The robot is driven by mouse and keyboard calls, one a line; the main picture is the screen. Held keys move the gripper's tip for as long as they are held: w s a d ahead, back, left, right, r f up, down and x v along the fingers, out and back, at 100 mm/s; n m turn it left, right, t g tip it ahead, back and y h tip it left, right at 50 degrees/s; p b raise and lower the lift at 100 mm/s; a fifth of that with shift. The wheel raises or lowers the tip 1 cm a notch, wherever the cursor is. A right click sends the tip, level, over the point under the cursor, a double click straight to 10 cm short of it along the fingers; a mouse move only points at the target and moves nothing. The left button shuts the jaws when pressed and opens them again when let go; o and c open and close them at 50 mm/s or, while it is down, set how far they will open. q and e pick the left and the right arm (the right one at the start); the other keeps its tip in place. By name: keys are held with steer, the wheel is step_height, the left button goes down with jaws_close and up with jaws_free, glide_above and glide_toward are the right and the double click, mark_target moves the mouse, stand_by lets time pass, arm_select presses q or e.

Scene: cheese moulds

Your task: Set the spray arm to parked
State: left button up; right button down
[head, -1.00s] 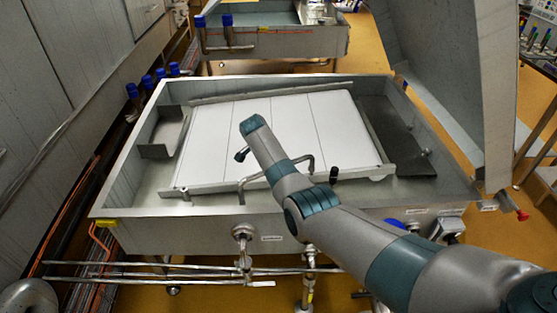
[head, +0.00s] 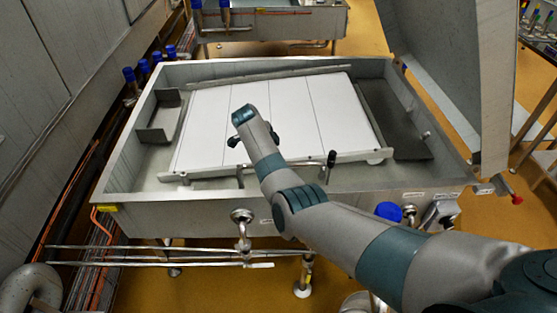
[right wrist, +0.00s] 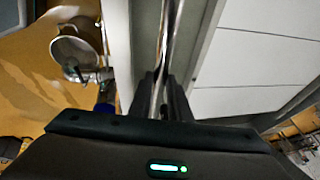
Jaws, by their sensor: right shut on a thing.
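The spray arm appears to be the thin bent metal tube (head: 307,163) by the front rim of the vat (head: 160,213), partly hidden behind my right arm. A black-topped upright piece (head: 331,159) stands close to the tube's right end. In the right wrist view my right gripper (right wrist: 165,95) is shut on a shiny metal tube (right wrist: 170,45). My left gripper is not in view.
White panels (head: 320,108) fill the middle of the vat. A raised metal lid or panel (head: 450,75) stands at the right. Pipes (head: 150,255) run below the front wall. The wrist view shows a metal pot (right wrist: 77,48) on the floor.

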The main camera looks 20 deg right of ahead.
steer(key=shift+s+f, duration=0.15)
steer(key=c, duration=1.6)
jaws_free()
steer(key=shift+c, duration=0.2)
steer(key=shift+a+r, duration=0.15)
steer(key=shift+r, duration=0.1)
steer(key=w+b+v, duration=0.1)
steer(key=b+v, duration=0.3)
steer(key=v, duration=1.3)
steer(key=shift+s, duration=0.45)
